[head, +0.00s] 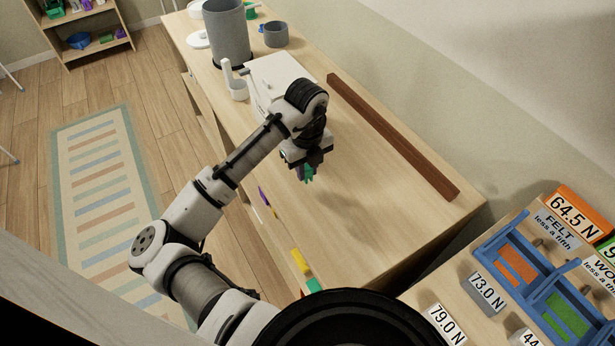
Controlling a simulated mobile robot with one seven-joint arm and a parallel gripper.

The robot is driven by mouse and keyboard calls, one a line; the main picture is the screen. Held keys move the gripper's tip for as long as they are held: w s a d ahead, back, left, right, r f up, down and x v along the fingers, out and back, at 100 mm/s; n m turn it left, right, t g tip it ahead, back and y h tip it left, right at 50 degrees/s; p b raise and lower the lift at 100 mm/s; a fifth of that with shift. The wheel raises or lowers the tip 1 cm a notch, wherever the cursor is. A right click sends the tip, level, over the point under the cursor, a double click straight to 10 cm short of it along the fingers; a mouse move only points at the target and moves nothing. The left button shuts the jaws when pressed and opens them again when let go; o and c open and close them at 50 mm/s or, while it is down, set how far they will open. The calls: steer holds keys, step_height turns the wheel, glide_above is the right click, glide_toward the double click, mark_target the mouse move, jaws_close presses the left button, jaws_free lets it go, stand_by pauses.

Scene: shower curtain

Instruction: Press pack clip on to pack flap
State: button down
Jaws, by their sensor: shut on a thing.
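My gripper (307,163) is above the middle of the wooden counter, pointing down. It is shut on a small green piece (309,175), likely the pack clip, held above the counter top. Its exact shape is too small to tell. A white box-like object (283,70) stands on the counter behind my arm, partly hidden by it. I cannot tell whether it is the pack, and no flap can be made out clearly.
A long brown bar (390,133) lies along the wall side of the counter (390,205). A grey bin (229,35) and a grey cup (275,35) stand at the far end. Blue trays (515,264) and labelled weights (484,290) are at lower right. The counter's middle is clear.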

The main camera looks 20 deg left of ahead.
mark_target(307, 167)
steer(key=shift+r+p, duration=0.5)
steer(key=shift+r, duration=0.4)
steer(key=shift+r+p, duration=1.75)
steer(key=shift+r, duration=0.8)
